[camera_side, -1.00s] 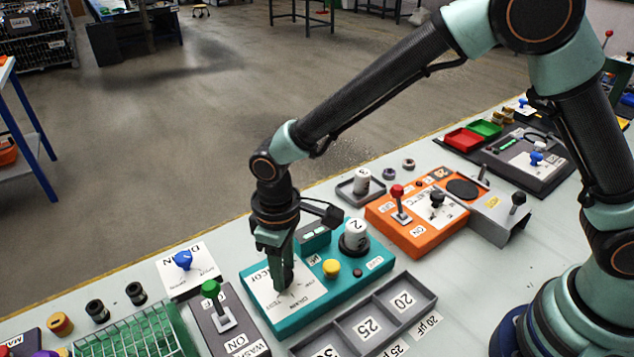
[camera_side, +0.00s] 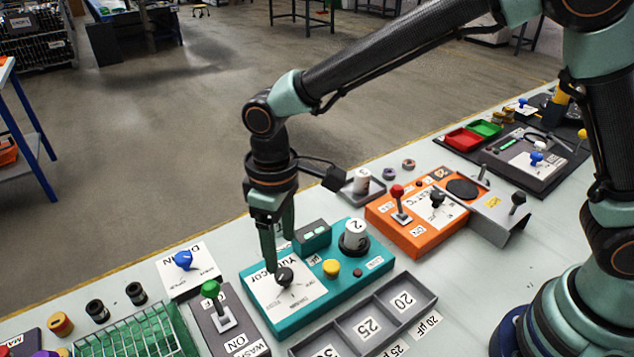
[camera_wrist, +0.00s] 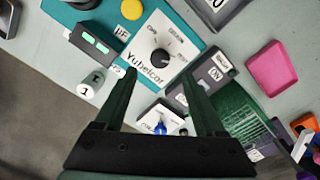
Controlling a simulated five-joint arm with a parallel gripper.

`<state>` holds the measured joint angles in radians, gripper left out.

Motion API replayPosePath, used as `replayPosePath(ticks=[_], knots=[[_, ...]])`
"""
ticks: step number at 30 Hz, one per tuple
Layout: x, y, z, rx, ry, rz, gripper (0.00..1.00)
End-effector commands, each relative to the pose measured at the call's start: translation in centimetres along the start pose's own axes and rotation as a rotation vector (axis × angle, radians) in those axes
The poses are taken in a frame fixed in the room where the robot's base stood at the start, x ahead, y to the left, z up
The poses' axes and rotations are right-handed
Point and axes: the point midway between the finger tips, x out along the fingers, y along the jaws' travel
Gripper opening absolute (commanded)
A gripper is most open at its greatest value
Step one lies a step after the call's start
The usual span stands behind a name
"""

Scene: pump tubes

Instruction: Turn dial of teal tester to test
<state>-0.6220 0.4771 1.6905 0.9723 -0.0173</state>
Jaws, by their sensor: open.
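A white tube (camera_side: 355,234) stands on the tester beside a yellow button (camera_side: 331,267). A grey lever box (camera_side: 232,325) is left of the tester, a grey compartment tray (camera_side: 375,320) in front, and an orange box (camera_side: 418,230) to the right.

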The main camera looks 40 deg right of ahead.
Motion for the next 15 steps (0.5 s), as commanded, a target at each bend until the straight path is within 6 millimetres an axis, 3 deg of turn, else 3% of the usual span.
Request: replayPosePath(ticks=[6,15], knots=[[-3.9,0.0,0.0,0.0,0.003,0.0,0.72],[-5.7,0.0,0.0,0.0,-0.001,0.0,0.72]])
